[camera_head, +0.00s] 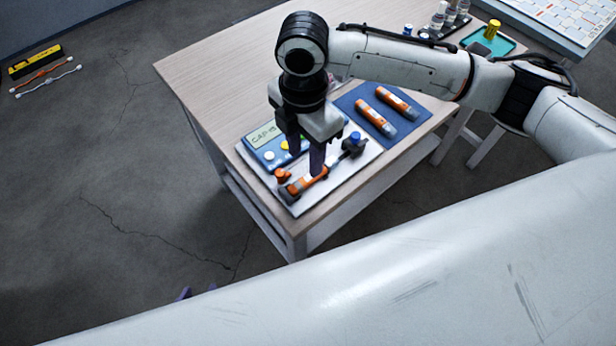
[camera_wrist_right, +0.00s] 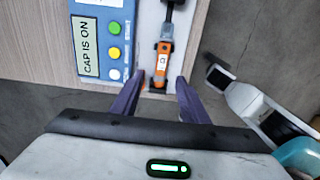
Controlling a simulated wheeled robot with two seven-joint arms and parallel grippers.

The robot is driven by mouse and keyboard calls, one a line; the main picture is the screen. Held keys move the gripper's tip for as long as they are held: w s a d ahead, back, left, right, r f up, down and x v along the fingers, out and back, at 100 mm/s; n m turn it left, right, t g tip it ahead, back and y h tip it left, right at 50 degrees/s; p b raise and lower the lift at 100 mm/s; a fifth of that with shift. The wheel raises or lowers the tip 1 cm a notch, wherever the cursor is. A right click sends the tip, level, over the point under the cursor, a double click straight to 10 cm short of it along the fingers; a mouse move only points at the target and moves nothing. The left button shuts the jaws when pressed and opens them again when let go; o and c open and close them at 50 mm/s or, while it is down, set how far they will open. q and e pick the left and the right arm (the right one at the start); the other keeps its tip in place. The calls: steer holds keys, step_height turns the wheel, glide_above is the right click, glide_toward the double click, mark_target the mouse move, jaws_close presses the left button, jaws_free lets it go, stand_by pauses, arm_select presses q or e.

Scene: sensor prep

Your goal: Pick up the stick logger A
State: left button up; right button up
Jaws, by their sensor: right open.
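An orange stick logger (camera_head: 312,180) with a white label lies on the white board (camera_head: 352,178), in line with a dark clamp-like fitting. It also shows in the right wrist view (camera_wrist_right: 163,62); its label is too small to read. My right gripper (camera_head: 306,163) is open above it. In the right wrist view its fingers (camera_wrist_right: 159,76) stand on either side of the logger's near end, with gaps. Two more orange sticks (camera_head: 370,115) (camera_head: 397,103) lie on a blue mat (camera_head: 350,100). Purple tips of my left gripper (camera_head: 198,290) show behind my arm; the rest is hidden.
A blue box (camera_wrist_right: 105,12) reading "CAP IS ON" with several buttons sits beside the logger. A blue knob (camera_head: 355,137) and an orange knob (camera_head: 282,174) stand on the board. A teal tray (camera_head: 508,46) is at the back right. The table's left part (camera_head: 215,85) is clear.

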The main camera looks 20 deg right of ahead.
mark_target(304, 181)
steer(key=shift+s+a+f, duration=0.15)
steer(key=shift+f, duration=1.6)
steer(key=shift+s+a+f, duration=0.1)
steer(key=shift+s+f, duration=0.05)
steer(key=shift+f, duration=1.6)
jaws_close()
